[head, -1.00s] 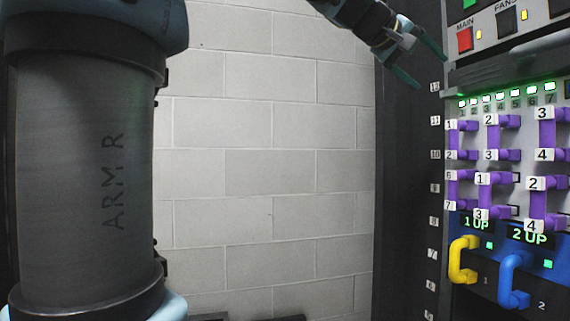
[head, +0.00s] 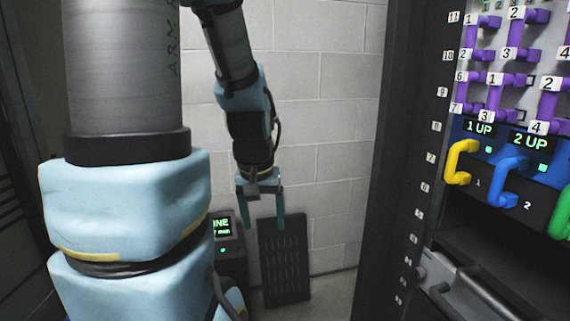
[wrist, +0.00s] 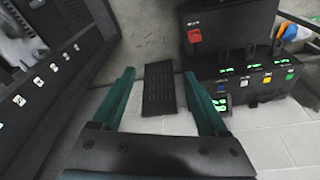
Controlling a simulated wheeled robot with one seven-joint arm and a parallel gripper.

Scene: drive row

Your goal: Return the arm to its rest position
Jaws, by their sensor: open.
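My gripper (head: 262,218) hangs from my arm in the middle of the head view, fingers pointing down. Its two green fingers are spread apart with nothing between them. In the wrist view my gripper (wrist: 160,95) also shows open and empty, its fingers reaching toward a dark slotted panel (wrist: 160,88). That panel (head: 284,256) stands against the wall behind and below the fingers in the head view. My gripper is clear of the rack on the right.
The rack (head: 397,150) stands at the right, with purple handles (head: 495,79), a yellow handle (head: 458,162) and a blue handle (head: 508,182). A drawer handle (head: 470,290) sticks out low. A dark unit with a green display (head: 222,228) stands near the wall (head: 322,100).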

